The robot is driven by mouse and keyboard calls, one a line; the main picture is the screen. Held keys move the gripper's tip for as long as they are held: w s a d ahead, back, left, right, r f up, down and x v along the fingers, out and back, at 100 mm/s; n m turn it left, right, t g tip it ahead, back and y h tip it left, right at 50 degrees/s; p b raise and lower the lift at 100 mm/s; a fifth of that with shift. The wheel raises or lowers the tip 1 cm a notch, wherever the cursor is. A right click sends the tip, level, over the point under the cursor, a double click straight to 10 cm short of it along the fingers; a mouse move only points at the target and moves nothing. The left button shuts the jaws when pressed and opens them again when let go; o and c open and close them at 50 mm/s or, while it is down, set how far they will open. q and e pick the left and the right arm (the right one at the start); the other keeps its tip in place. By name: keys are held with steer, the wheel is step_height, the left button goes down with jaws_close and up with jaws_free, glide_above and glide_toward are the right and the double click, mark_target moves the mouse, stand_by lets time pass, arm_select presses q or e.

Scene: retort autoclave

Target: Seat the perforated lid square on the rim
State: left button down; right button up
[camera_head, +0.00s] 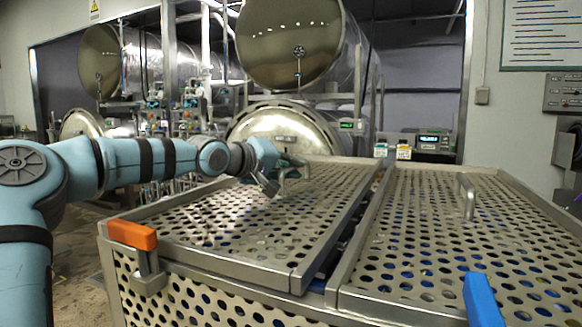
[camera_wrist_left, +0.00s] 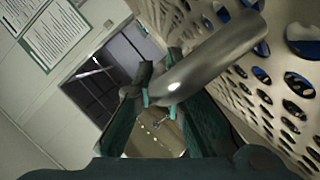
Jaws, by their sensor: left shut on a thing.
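The left perforated metal lid (camera_head: 235,225) lies over the left half of a perforated basket (camera_head: 200,305). A narrow dark gap with blue in it shows along the lid's right side. I cannot tell whether its edges touch the rim all round. My left gripper (camera_head: 277,180) is shut on the lid's bar handle (camera_head: 291,166) near the lid's far side. In the left wrist view, the fingers (camera_wrist_left: 160,95) close around the curved metal handle (camera_wrist_left: 210,58), with the lid's holes (camera_wrist_left: 255,85) to the right. My right gripper is not in view.
A second perforated lid (camera_head: 430,235) with an upright handle (camera_head: 467,195) covers the right half. An orange grip (camera_head: 132,235) and a blue grip (camera_head: 482,300) stand at the basket's front. Round autoclave doors (camera_head: 290,40) and small bottles (camera_head: 403,151) are behind.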

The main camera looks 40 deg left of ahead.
arm_select(q)
steer(key=c, duration=1.6)
jaws_free()
steer(key=shift+s+d, duration=0.1)
steer(key=shift+s, duration=0.1)
steer(key=shift+f, duration=0.1)
steer(key=v, duration=1.2)
steer(key=shift+r, duration=0.2)
steer(key=shift+w, duration=0.1)
